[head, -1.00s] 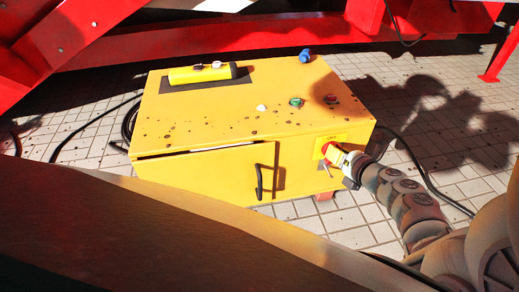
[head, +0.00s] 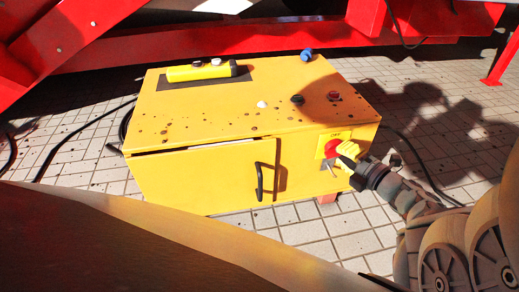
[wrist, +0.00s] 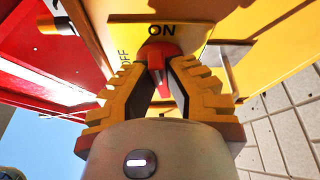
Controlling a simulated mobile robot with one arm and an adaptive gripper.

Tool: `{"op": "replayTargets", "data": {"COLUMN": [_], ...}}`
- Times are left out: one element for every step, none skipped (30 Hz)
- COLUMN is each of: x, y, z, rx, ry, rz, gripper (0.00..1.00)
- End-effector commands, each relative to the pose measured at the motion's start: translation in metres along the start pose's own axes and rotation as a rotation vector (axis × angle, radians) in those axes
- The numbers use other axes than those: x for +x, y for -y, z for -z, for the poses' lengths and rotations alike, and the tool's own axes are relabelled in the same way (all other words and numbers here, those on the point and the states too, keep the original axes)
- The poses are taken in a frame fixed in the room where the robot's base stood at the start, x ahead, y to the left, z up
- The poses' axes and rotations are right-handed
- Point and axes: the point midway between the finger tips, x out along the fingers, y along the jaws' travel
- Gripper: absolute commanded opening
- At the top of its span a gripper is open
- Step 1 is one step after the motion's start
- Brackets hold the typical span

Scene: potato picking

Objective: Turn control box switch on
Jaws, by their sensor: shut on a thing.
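The yellow control box (head: 205,185) stands on the tiled floor in the middle of the head view. A red rotary switch (head: 331,148) sits on a yellow label plate (head: 325,137) at the right of its front face. In the wrist view, the red switch handle (wrist: 157,65) lies between the two fingertips of my gripper (wrist: 163,78), which is shut on it. The handle is in line with the word ON above it; OFF stands to the left. In the head view, my gripper (head: 347,155) hides part of the switch.
On the box top are a yellow handheld unit (head: 200,72), a blue connector (head: 307,55), a dark button (head: 297,99) and a red one (head: 333,96). A black handle (head: 259,182) juts from the door. A red frame (head: 200,48) is behind; cables lie beside the box.

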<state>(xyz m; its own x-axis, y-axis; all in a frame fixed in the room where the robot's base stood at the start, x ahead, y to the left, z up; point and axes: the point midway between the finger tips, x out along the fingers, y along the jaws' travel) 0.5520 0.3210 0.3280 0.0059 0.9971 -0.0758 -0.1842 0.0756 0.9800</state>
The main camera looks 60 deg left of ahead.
Motion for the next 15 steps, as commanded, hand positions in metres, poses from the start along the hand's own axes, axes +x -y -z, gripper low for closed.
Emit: {"op": "replayTargets", "data": {"x": [-0.0006,-0.0007,-0.0009,-0.0009,-0.0008,-0.0007,-0.0006,-0.0004,-0.0003,-0.0003,-0.0002,-0.0002,-0.0002,-0.0002,-0.0003], "y": [0.0045,0.0048,0.0052,0.0054,0.0055,0.0055,0.0055,0.0054,0.0053,0.0052,0.0052,0.0052,0.0051,0.0051,0.0051], "z": [-0.0006,-0.0008,-0.0011,-0.0011,-0.001,-0.0008,-0.0005,-0.0004,-0.0002,-0.0002,-0.0001,-0.0001,-0.0001,-0.0002,-0.0002], "rx": [0.031,0.049,0.071,0.086,0.101,0.119,0.13,0.141,0.154,0.162,0.169,0.178,0.183,0.187,0.192], "ry": [0.005,0.005,0.006,0.007,0.006,0.006,0.005,0.005,0.004,0.004,0.004,0.004,0.004,0.004,0.004], "rz": [-0.007,-0.014,-0.022,-0.028,-0.034,-0.042,-0.047,-0.052,-0.057,-0.061,-0.064,-0.068,-0.07,-0.072,-0.074], "gripper": [0.0,0.0,0.0,0.0,0.0,0.0,0.0,0.0,0.0,0.0,0.0,0.0,0.0,0.0,0.0]}}
